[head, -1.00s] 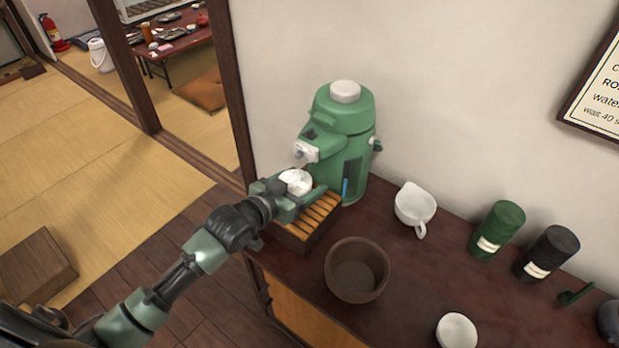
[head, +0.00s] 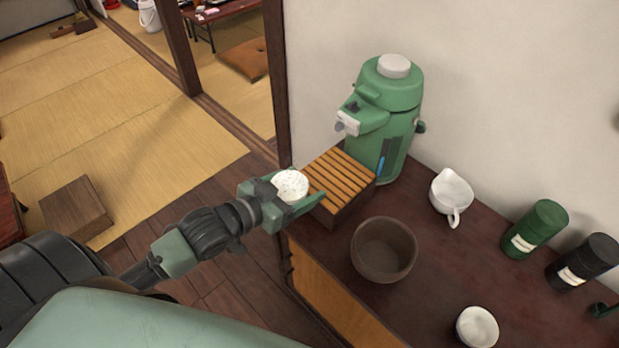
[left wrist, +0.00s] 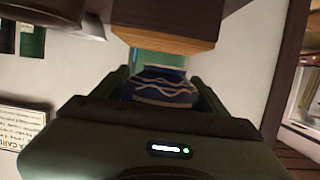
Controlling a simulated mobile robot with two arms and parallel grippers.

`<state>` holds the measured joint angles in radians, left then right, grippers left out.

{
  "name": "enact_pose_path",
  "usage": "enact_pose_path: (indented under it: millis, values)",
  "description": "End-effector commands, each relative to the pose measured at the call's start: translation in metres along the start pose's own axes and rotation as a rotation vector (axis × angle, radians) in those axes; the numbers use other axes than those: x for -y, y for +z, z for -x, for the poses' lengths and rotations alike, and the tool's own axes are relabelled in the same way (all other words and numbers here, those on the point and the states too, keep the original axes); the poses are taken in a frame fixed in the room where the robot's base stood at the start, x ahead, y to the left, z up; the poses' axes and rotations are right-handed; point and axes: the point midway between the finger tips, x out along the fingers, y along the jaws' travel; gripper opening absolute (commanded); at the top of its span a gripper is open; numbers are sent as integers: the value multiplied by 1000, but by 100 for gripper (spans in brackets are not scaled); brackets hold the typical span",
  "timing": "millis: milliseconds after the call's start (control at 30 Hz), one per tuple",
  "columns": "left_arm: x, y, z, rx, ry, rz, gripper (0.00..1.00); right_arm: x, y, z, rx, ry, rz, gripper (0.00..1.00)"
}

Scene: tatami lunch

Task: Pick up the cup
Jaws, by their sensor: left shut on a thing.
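My left gripper (head: 293,205) is shut on a cup (head: 290,184). From above in the head view, the cup shows a round, pale, speckled top. In the left wrist view the cup (left wrist: 162,88) shows a dark blue side with pale wavy lines, between the two fingers. The gripper holds it just left of the slatted wooden stand (head: 340,178), near the counter's left end. The gripper hides part of the cup's side in the head view. My right gripper is out of view.
A green dispenser (head: 388,110) stands behind the stand. On the dark counter (head: 425,265) are a brown bowl (head: 384,250), a white spouted pitcher (head: 451,193), a small white cup (head: 477,327), a green canister (head: 536,229) and a black canister (head: 583,262).

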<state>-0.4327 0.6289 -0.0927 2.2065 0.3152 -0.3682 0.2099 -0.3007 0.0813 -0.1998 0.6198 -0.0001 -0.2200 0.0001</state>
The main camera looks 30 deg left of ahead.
Motion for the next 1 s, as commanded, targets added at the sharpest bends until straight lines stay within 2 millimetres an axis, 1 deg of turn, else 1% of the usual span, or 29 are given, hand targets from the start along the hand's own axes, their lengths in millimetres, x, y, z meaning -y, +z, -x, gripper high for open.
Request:
enact_pose_path:
  millis: [200,400,1000]
  values:
    - [0,4,13,-1,0,0,25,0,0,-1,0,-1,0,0]
    - [0,5,19,-2,1,0,25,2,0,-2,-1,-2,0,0]
    - [0,5,20,-2,1,0,25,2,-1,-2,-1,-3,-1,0]
